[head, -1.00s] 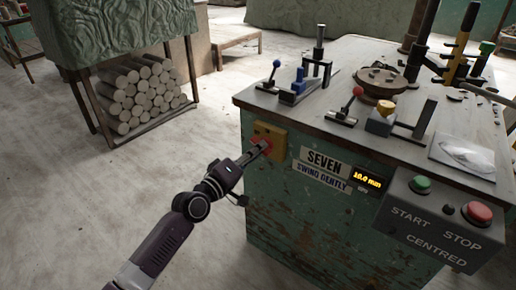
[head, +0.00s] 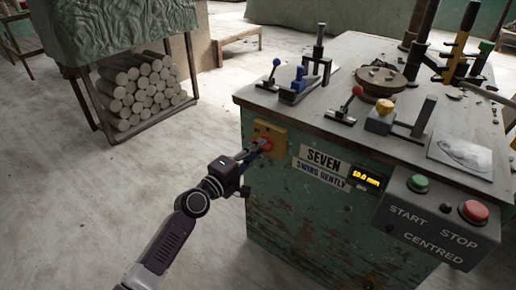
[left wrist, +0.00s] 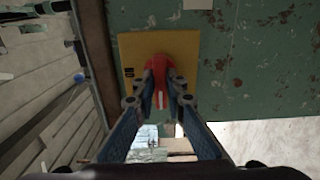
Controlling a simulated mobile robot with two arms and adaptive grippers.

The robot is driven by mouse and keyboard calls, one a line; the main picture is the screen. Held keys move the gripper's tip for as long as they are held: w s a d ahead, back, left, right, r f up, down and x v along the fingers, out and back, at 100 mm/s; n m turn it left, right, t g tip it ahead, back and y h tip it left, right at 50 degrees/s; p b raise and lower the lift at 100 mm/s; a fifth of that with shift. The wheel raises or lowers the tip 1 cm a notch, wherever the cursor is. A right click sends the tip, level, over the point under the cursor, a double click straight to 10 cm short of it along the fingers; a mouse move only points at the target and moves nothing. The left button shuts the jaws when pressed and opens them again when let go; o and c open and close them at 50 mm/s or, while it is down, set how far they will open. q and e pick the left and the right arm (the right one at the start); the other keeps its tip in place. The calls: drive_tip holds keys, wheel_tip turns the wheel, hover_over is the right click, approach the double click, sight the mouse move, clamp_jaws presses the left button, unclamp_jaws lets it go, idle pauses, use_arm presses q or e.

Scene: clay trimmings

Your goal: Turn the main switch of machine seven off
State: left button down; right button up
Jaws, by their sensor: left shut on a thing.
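The main switch is a red knob (head: 265,143) on a yellow plate (head: 278,133), on the front of the green machine (head: 300,215) labelled SEVEN (head: 322,157). My left gripper (head: 262,146) comes from the left and is shut on the red knob. In the left wrist view, the red knob (left wrist: 163,70) sits between the two fingers of the left gripper (left wrist: 160,95), in front of the yellow plate (left wrist: 188,45). A pale mark runs along the knob there. The fingers hide part of the knob. My right gripper is not in view.
A grey box with a green START button (head: 418,184) and a red STOP button (head: 474,211) is at the machine's right. Levers and a round plate (head: 380,82) stand on its top. A rack of clay rolls (head: 145,95) stands at the left. The floor (head: 70,210) is clear.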

use_arm(q)
drive_tip(key=c, duration=2)
unclamp_jaws()
drive_tip(key=shift+o, duration=0.2)
drive_tip(key=shift+s+a, duration=0.1)
drive_tip(key=v, duration=1.1)
drive_tip(key=shift+s+a, duration=0.2)
drive_tip(key=shift+s, duration=0.15)
drive_tip(key=shift+f, duration=0.1)
